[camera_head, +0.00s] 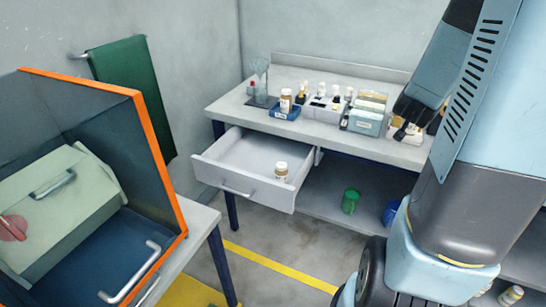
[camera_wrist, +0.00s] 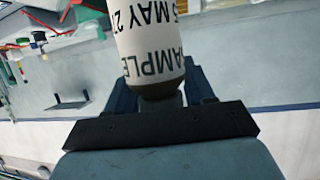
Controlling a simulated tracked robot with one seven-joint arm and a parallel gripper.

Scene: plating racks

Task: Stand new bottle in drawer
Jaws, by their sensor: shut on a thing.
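A white-labelled bottle (camera_wrist: 150,38) fills the top middle of the wrist view. Its label reads upside down there, with "SAMPLE" and "MAY" legible. My gripper (camera_wrist: 160,88) is shut on it, a finger on each side. In the head view my gripper (camera_head: 404,122) is above the right part of the bench, and the held bottle is hard to make out. The drawer (camera_head: 238,162) under the bench is pulled open. Another bottle (camera_head: 281,172), with a white label and brownish lid, stands upright near its front right corner. The rest of the drawer floor looks bare.
On the bench (camera_head: 235,103) are a blue tray (camera_head: 284,113) with a bottle, a grey holder (camera_head: 323,110) of small bottles and a teal box (camera_head: 366,123). A green cup (camera_head: 350,201) is on the lower shelf. An orange-edged enclosure (camera_head: 150,120) stands at left.

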